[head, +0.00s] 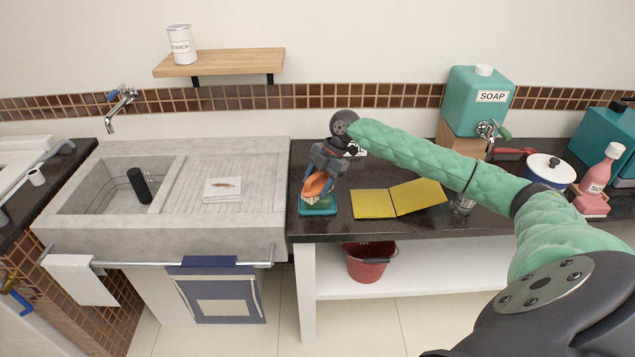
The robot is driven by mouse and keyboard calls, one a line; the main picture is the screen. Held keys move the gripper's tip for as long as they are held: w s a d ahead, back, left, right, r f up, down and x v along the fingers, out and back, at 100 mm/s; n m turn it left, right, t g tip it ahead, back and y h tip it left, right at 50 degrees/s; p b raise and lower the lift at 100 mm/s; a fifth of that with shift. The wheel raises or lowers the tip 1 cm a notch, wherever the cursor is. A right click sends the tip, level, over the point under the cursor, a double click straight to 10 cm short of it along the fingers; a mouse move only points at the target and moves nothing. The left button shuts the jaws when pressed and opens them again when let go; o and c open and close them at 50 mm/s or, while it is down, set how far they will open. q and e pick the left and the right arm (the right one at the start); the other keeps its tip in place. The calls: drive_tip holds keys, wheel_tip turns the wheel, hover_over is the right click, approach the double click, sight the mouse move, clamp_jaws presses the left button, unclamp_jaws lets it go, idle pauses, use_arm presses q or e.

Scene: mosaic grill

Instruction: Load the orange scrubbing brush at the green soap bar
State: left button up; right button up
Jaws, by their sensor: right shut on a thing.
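My right gripper (323,181) points down over the dark counter, just right of the stone sink. It is shut on the orange scrubbing brush (317,186), whose orange body shows between and below the fingers. The green soap bar (318,211) lies in a small teal dish shape on the counter directly under the brush. The brush's lower end is at or just above the green soap; I cannot tell if they touch. The gripper hides part of the brush. My left gripper is not in view.
A yellow cloth (417,196) lies right of the gripper on the counter (390,228). A teal soap dispenser (478,105), a white-lidded pot (546,170) and a pink bottle (600,178) stand further right. The stone sink (120,235) is left. A red bucket (371,264) sits below.

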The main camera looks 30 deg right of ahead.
sight(318, 175)
drive_tip(key=shift+f, duration=0.5)
idle(0.5)
drive_tip(key=shift+s+f, duration=0.1)
idle(1.6)
drive_tip(key=shift+r+p, duration=2.6)
drive_tip(key=shift+r, duration=1)
